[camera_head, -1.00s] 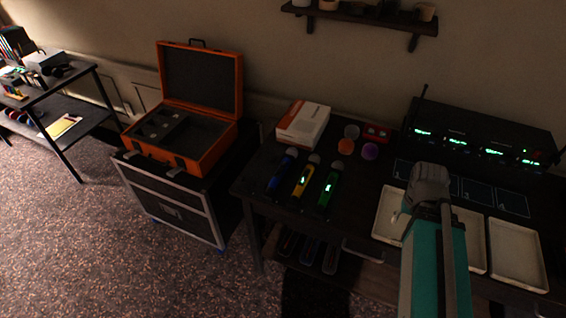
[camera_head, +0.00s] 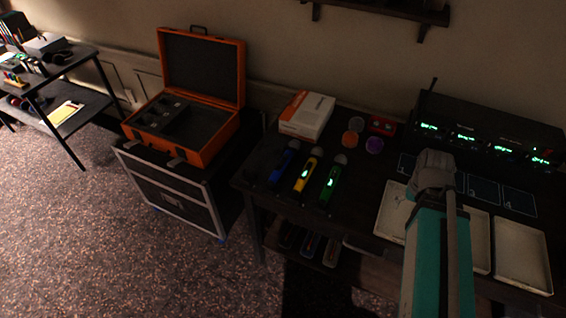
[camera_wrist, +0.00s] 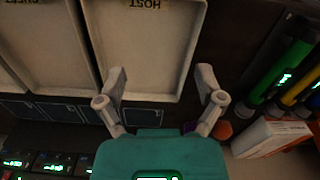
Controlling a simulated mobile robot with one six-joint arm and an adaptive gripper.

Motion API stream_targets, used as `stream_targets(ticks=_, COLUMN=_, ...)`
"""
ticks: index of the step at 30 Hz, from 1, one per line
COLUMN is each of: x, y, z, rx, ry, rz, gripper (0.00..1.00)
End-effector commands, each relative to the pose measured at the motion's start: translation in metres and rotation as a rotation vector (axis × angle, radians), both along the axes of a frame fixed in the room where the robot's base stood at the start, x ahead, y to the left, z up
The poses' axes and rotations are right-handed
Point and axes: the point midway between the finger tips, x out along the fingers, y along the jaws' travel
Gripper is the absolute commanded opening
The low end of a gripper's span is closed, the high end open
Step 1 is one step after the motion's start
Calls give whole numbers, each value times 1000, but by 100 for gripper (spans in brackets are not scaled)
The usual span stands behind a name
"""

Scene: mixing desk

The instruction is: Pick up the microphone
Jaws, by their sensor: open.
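Three handheld microphones lie side by side on the dark desk in the head view: a blue one (camera_head: 283,165), a yellow one (camera_head: 305,174) and a green one (camera_head: 330,186), each with a grey head pointing to the back. The green microphone (camera_wrist: 280,72) and part of the yellow one (camera_wrist: 299,89) also show at the right of the wrist view. My gripper (camera_wrist: 160,85) is open and empty, above a pale tray marked HOST (camera_wrist: 150,50). In the head view my gripper (camera_head: 435,165) is right of the microphones, its fingers partly hidden by my arm.
A white and orange box (camera_head: 307,116) and small coloured round pieces (camera_head: 374,146) stand behind the microphones. A receiver rack (camera_head: 487,140) with green displays is at the back right. An open orange case (camera_head: 200,145) sits left of the desk (camera_head: 262,172).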

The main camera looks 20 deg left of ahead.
Motion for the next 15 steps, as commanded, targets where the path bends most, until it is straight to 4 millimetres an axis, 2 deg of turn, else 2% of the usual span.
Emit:
stream_targets(ticks=5, x=19, y=14, z=1, rx=9, ry=-8, rz=162, gripper=89)
stream_targets(ticks=11, x=48, y=48, z=4, rx=24, ry=-22, rz=484, gripper=89)
stream_targets(ticks=15, x=68, y=78, z=5, rx=34, ry=-37, rz=747, gripper=89)
